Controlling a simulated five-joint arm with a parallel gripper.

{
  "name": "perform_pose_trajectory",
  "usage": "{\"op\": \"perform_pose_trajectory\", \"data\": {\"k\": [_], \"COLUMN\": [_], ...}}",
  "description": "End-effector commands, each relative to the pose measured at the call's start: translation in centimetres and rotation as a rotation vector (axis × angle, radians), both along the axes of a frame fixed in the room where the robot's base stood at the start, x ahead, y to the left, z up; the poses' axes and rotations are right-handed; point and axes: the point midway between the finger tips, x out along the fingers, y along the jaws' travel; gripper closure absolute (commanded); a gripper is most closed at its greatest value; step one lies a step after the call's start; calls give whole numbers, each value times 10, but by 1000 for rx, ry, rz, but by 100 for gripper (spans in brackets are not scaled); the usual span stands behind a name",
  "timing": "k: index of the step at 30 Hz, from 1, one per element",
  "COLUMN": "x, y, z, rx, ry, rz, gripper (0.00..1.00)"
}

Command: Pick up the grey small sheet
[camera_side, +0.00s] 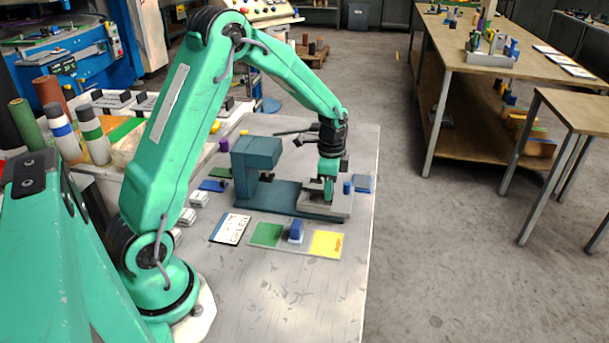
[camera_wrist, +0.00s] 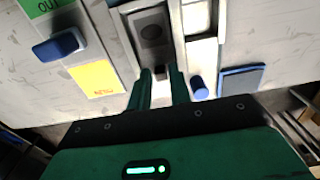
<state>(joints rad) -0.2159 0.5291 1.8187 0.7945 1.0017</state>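I cannot single out the grey small sheet for certain. A dark grey square with a round mark (camera_wrist: 151,30) lies on a light grey plate in the wrist view, just beyond my fingertips. My gripper (camera_wrist: 161,70) points down with its two fingers apart. A small dark brown block (camera_wrist: 160,73) shows between the fingertips, with no clear contact. In the side view my gripper (camera_side: 328,198) is low over the light grey bed (camera_side: 340,212) at the right end of a teal press (camera_side: 257,155). The fingers hide part of the bed there.
A blue cylinder (camera_side: 347,187) and a blue pad (camera_side: 363,183) are right of my gripper. A blue-handled stamp (camera_side: 296,230) stands on a mat between green and yellow (camera_side: 327,244) areas. A printed card (camera_side: 230,229) lies left of it. The front tabletop is clear.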

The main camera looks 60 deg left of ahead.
Motion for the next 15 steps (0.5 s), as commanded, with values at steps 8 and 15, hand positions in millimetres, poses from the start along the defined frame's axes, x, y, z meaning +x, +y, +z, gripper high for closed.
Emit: {"op": "perform_pose_trajectory", "data": {"k": [8, 15], "x": [0, 0], "y": [0, 0], "z": [-10, -10], "rx": [1, 1], "ry": [-1, -1], "rz": [0, 0], "gripper": [80, 80]}}
